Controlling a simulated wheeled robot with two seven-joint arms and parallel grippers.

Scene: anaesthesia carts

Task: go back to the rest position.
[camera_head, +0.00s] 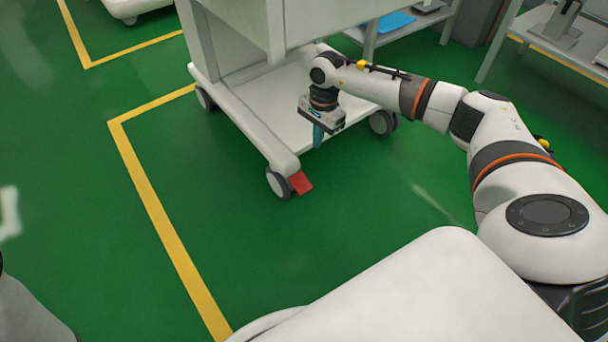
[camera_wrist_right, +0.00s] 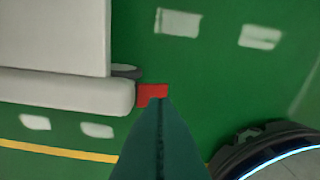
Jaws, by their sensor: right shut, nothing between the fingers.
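My right arm reaches out from the right in the head view, over the base of a white cart (camera_head: 232,88). My right gripper (camera_head: 318,136) points down and hangs beside the cart's lower frame, above the floor. Its teal fingers are shut together with nothing between them. They also show shut in the right wrist view (camera_wrist_right: 160,110), where their tips overlap the lower edge of a red pedal (camera_wrist_right: 152,91); whether they touch it I cannot tell. The pedal (camera_head: 300,183) sits by the cart's front wheel (camera_head: 278,185). My left gripper is not in view.
The green floor (camera_head: 90,230) is clear to the left and in front of the cart, with yellow lines (camera_head: 160,215) on it. Shelving with a blue item (camera_head: 392,22) stands behind my right arm. A white table (camera_head: 560,45) stands at the upper right.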

